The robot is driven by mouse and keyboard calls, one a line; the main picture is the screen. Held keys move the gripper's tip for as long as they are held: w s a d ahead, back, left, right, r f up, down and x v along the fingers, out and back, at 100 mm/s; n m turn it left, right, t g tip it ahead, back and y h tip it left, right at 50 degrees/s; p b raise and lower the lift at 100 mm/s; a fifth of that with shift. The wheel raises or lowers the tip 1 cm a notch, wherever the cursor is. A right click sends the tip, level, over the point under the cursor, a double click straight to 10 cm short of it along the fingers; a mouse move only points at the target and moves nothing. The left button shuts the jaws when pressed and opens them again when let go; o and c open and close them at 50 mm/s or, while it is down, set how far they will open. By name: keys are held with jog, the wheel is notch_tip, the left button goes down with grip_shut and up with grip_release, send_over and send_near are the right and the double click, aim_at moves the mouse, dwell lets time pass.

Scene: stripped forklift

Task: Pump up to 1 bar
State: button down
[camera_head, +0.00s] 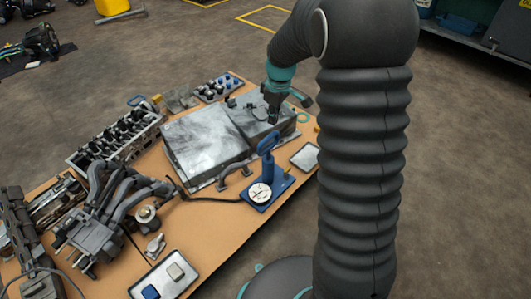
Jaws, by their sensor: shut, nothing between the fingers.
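A blue hand pump (266,174) stands on a blue base near the front edge of the workbench. Its blue handle (268,143) is at the top. A round white-faced gauge (260,193) sits at its front left; the reading is too small to make out. A black hose (212,199) runs left from the pump. My gripper (273,119) is shut and empty, pointing down. In the picture it is just above the handle, against the large grey metal block, and looks apart from the handle; the depth between them is hard to tell.
The workbench (215,215) carries the grey metal block (200,140), a cylinder head (115,137), a manifold (115,205) and two trays, one at the front (163,278) and one right of the pump (304,156). My arm hides the right side.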

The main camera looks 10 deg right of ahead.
aim_at(270, 138)
dwell(0.3)
jog(key=f+b, duration=0.1)
jog(key=f, duration=0.1)
jog(key=f+b, duration=0.3)
jog(key=f, duration=0.2)
jog(key=shift+w+a+b, duration=0.25)
jog(key=shift+a+b, duration=0.05)
jog(key=shift+b, duration=0.05)
